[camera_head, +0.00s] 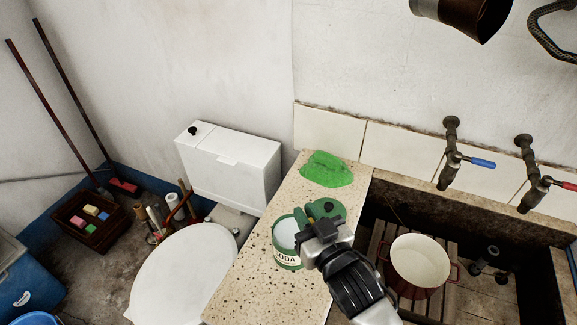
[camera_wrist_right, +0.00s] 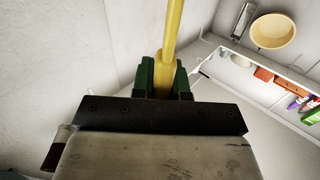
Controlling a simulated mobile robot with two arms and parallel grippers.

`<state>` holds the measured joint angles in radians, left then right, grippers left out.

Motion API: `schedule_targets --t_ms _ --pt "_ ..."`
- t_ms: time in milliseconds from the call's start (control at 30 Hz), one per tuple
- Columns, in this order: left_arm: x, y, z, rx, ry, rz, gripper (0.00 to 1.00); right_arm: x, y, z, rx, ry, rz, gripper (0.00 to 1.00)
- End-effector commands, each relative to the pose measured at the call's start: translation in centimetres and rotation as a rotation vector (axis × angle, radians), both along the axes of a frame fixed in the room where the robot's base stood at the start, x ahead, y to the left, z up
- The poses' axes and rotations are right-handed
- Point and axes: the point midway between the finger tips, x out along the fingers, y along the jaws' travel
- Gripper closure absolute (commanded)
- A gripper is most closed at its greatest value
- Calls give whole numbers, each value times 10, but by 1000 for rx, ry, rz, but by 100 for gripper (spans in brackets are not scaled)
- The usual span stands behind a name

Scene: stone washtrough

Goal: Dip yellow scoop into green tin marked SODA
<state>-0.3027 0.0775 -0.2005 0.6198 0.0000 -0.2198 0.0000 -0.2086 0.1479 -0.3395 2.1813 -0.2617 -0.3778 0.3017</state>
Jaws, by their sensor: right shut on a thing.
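The green tin (camera_head: 288,262) marked SODA stands upright and open on the speckled stone counter, with pale content inside. My right gripper (camera_head: 303,218) is at the tin's upper right, close by its rim. In the right wrist view the gripper's green fingers (camera_wrist_right: 163,78) are shut on the yellow scoop's handle (camera_wrist_right: 173,35), which runs up out of the picture. The scoop's bowl is out of that view, and I cannot make out the scoop in the head view. A green round lid (camera_head: 338,209) lies behind the gripper, partly covered. My left gripper is not in view.
A green cloth (camera_head: 326,169) lies at the counter's back. Right of the counter (camera_head: 254,286), a red-handled pot (camera_head: 419,262) stands on wooden slats in the trough, below two taps (camera_head: 449,168). A white toilet (camera_head: 182,280) stands left.

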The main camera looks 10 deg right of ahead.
Motion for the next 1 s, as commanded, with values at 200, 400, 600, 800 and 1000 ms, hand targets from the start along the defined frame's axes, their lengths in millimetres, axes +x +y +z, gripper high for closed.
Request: schedule_targets --t_ms 200,400,600,800,1000 --pt "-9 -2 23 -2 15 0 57 42 28 33 -4 -3 125 100" --pt "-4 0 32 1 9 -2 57 64 38 45 -1 -1 177 100" --pt "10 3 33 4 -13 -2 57 69 39 46 2 0 187 100" --pt "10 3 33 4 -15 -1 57 69 39 46 2 -1 187 100" --pt "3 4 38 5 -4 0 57 68 39 47 2 2 186 100"
